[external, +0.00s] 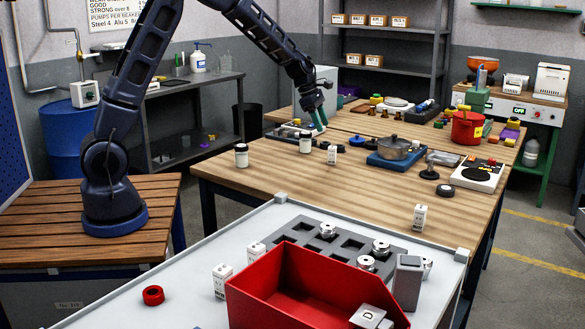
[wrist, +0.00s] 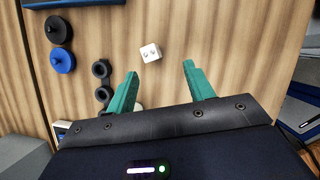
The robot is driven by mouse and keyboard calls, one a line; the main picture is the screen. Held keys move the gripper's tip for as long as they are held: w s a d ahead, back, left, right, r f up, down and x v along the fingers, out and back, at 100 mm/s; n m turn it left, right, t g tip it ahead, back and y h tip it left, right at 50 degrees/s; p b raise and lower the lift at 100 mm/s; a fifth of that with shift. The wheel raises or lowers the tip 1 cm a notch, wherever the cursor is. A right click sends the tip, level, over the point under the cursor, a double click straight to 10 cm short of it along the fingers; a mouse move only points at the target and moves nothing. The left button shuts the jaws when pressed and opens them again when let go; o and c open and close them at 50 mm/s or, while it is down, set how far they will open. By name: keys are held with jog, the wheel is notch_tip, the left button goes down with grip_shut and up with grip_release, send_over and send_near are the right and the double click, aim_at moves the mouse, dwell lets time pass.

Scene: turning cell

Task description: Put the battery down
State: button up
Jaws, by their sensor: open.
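My gripper (external: 318,122) is open and empty above the far wooden bench, its teal fingers pointing down. In the wrist view the two fingers of my gripper (wrist: 160,72) stand well apart. A small white block with two round terminals on top, apparently the battery (wrist: 150,52), stands on the wood beyond the fingertips, apart from both. A matching white block (external: 332,154) stands upright on the bench, below and slightly right of my gripper in the external view. Similar white blocks stand elsewhere, one of them (external: 420,217) at the bench's near right.
A blue hotplate with a pot (external: 395,148) is to the right. Black and blue knobs (wrist: 61,60) lie at left in the wrist view, and a dark tray (wrist: 300,115) lies at right. Bare wood surrounds the block.

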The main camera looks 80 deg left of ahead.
aim_at(331, 147)
jog(key=shift+n, duration=0.9)
jog(key=w+f, duration=0.1)
jog(key=f, duration=0.1)
jog(key=w+a+f, duration=0.1)
jog(key=f, duration=0.2)
jog(key=w+f, duration=0.1)
jog(key=f, duration=0.2)
jog(key=shift+w+a, duration=0.15)
jog(key=shift+a, duration=0.1)
jog(key=shift+d+x, duration=0.15)
jog(key=shift+x, duration=1.15)
jog(key=shift+d+x, duration=0.1)
jog(key=shift+x, duration=1.2)
jog(key=shift+r, duration=0.1)
grip_shut()
notch_tip(331, 147, up, 20)
jog(key=shift+d, duration=0.15)
